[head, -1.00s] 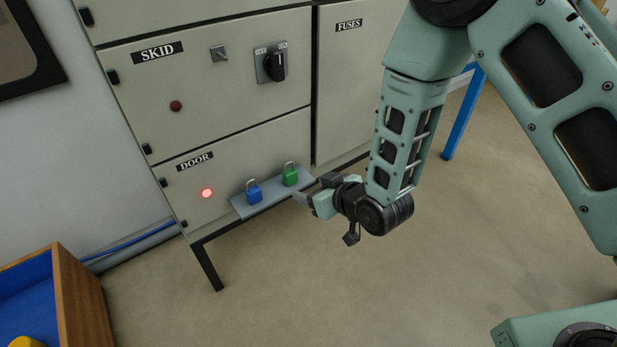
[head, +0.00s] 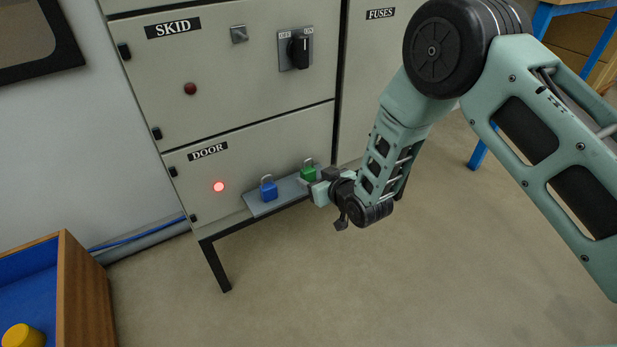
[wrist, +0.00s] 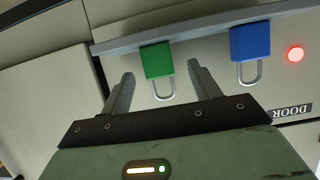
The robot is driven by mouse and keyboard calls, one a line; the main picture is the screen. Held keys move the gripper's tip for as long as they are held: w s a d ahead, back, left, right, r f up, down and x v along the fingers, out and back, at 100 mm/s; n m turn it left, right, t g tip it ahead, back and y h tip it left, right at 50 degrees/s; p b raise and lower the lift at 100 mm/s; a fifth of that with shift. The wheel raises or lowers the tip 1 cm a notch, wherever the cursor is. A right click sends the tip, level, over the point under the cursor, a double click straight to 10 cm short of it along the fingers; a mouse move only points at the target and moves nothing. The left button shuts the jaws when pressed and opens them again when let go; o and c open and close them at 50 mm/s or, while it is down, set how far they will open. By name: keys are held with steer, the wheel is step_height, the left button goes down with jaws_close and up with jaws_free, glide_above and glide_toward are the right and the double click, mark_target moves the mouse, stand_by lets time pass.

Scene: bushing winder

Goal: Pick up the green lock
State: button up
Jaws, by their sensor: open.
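The green lock (head: 308,174) stands on a small grey shelf (head: 262,207) on the front of the cabinet, shackle up. In the wrist view the green lock (wrist: 157,62) appears upside down, between and just beyond the fingertips. My gripper (wrist: 162,80) is open, with one finger on each side of the lock's line. In the head view my gripper (head: 313,184) is at the shelf's right end, close to the lock and partly covering it. I cannot tell whether the fingers touch it. The blue lock (head: 269,190) stands to the left on the same shelf; it also shows in the wrist view (wrist: 250,42).
The cabinet panel holds a lit red lamp (head: 218,187), a DOOR label (head: 208,151) and a rotary switch (head: 298,50). A wooden box with a blue inside (head: 82,285) stands at lower left, holding a yellow object (head: 22,336). The floor in front is clear.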

mark_target(311, 175)
steer(key=shift+b+x, duration=1)
steer(key=shift+x, duration=1.75)
steer(key=c, duration=1.1)
